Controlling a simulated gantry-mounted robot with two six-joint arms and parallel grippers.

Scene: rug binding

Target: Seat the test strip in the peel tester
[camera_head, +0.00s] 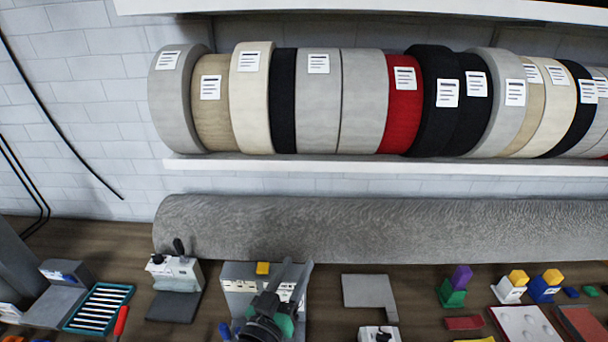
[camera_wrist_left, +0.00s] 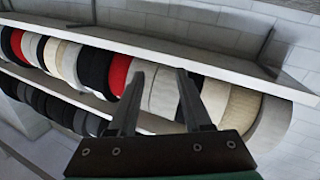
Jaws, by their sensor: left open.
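My left gripper (camera_head: 292,270) is open and empty. Its two dark fingers point up in front of a grey and white bench device with a yellow block on top (camera_head: 240,285), partly hidden by the gripper. In the left wrist view the open fingers (camera_wrist_left: 160,75) frame only shelves of rolls, with nothing between them. A teal tray (camera_head: 128,290) at the left holds several white strips (camera_head: 100,307); I cannot tell which is the test strip. A smaller white device with a black lever (camera_head: 175,268) stands between them. I cannot tell which device is the peel tester. My right gripper is not in view.
A long grey rug roll (camera_head: 350,228) lies along the back of the bench. Binding rolls (camera_head: 360,100) fill the shelf above. A grey L-shaped plate (camera_head: 368,291), colored blocks (camera_head: 452,292) and a red-handled tool (camera_head: 121,320) lie about. Some wood is clear right of the plate.

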